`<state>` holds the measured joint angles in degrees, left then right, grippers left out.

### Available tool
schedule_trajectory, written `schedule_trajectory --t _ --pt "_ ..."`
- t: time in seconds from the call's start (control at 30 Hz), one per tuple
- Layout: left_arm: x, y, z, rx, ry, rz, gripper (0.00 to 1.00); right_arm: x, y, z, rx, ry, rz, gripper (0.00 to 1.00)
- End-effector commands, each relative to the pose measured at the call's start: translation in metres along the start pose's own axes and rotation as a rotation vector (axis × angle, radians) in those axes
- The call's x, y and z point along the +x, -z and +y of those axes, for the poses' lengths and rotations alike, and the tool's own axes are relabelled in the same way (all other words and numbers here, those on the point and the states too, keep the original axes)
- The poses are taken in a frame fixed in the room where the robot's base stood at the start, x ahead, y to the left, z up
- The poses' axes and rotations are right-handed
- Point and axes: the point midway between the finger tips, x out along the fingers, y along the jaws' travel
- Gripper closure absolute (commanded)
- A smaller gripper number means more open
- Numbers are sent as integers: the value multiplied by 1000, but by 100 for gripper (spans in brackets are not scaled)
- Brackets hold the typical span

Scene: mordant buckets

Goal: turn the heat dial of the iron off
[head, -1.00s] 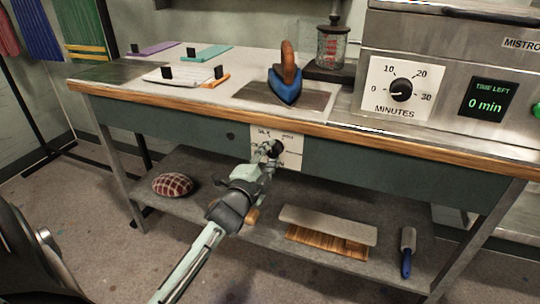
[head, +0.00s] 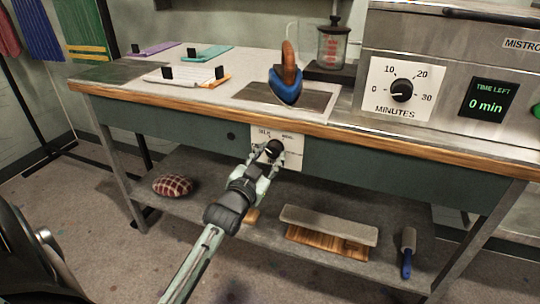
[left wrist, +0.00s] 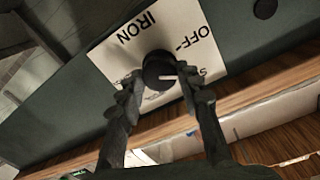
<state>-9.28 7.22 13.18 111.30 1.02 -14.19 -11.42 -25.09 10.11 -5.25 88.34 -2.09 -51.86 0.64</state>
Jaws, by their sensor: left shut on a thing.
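The iron's heat dial (head: 273,149) is a round black knob on a white plate (head: 293,153) on the front of the green bench. In the left wrist view the dial (left wrist: 158,66) has a white pointer line aimed right, between the OFF mark and a partly hidden label beginning with S. My left gripper (head: 265,156) is shut on the dial, one finger on each side, as the left wrist view (left wrist: 158,80) also shows. The fingers cover some of the plate's labels. The blue iron (head: 286,88) with a brown handle rests on a dark pad on the bench top. My right gripper is out of view.
A steel machine (head: 455,75) with a minutes dial (head: 402,90) stands at the right of the bench. The wooden bench edge (head: 330,134) runs above the iron's plate. A checked cushion (head: 172,185), a padded board (head: 328,225) and a blue-handled roller (head: 407,255) lie on the lower shelf.

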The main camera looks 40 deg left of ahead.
Motion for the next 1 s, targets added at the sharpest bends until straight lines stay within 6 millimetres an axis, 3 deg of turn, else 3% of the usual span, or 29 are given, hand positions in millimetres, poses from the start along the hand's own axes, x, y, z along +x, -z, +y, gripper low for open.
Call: schedule_trajectory --t 0.6,1.0 --pt "0 0 -1 -554 3 18 94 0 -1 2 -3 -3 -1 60" --pt "0 -1 -1 -744 3 23 94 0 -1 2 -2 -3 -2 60"
